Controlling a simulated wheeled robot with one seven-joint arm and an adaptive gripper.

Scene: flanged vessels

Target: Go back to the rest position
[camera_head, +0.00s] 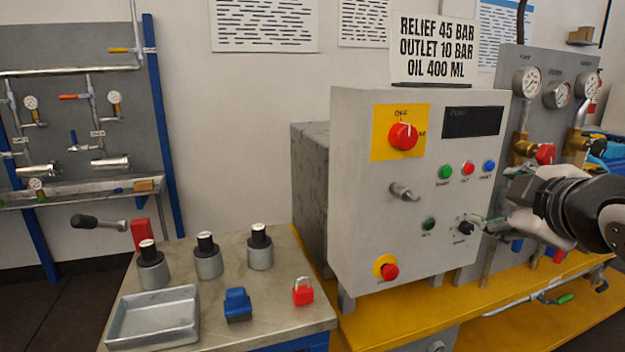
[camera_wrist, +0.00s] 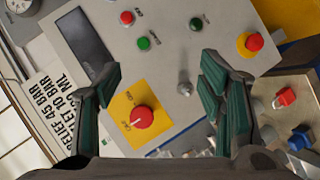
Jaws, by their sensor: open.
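My gripper (camera_head: 482,226) is at the right of the head view, in front of the lower right part of the grey control box (camera_head: 350,215). In the wrist view my gripper (camera_wrist: 160,90) shows two dark green fingers spread wide with nothing between them. The box face lies beyond them, with the red rotary switch (camera_wrist: 141,117) and a small grey knob or lever (camera_wrist: 185,88) in the gap. In the head view the fingertips are close to a small black selector (camera_head: 465,228); I cannot tell whether they touch it.
A steel bench (camera_head: 265,315) at front left holds a metal tray (camera_head: 152,318), several grey cylinders, a blue block (camera_head: 238,305) and a red padlock (camera_head: 303,291). Gauges and valves (camera_head: 527,82) stand on a panel behind my arm. A sign (camera_head: 433,48) stands on the box.

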